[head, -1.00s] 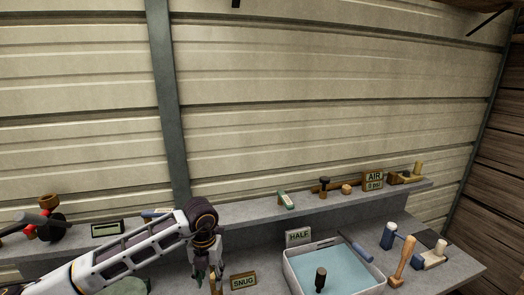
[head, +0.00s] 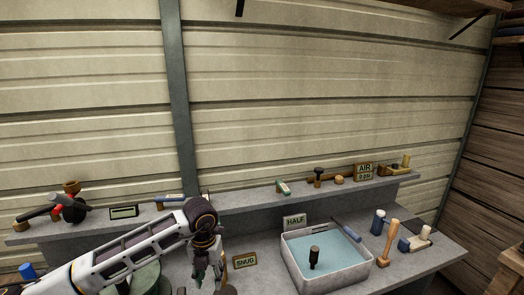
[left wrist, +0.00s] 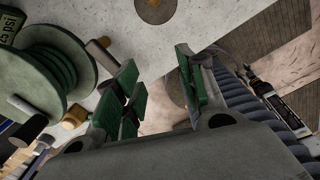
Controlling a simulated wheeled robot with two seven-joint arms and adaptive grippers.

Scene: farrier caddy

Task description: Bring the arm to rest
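My left arm comes in from the lower left in the head view, and its gripper (head: 208,272) points down over the grey bench, left of the SNUG sign (head: 246,261). In the left wrist view the two green-padded fingers (left wrist: 160,85) stand apart with nothing between them. The fingertips are small and dark in the head view. My right gripper is in neither view.
A white tub (head: 372,268) with blue contents and a dark-topped tool (head: 314,258) stands right of the gripper, behind it a HALF sign (head: 295,222). A wooden mallet (head: 389,240) stands farther right. A green reel (left wrist: 45,75) lies close by the left gripper.

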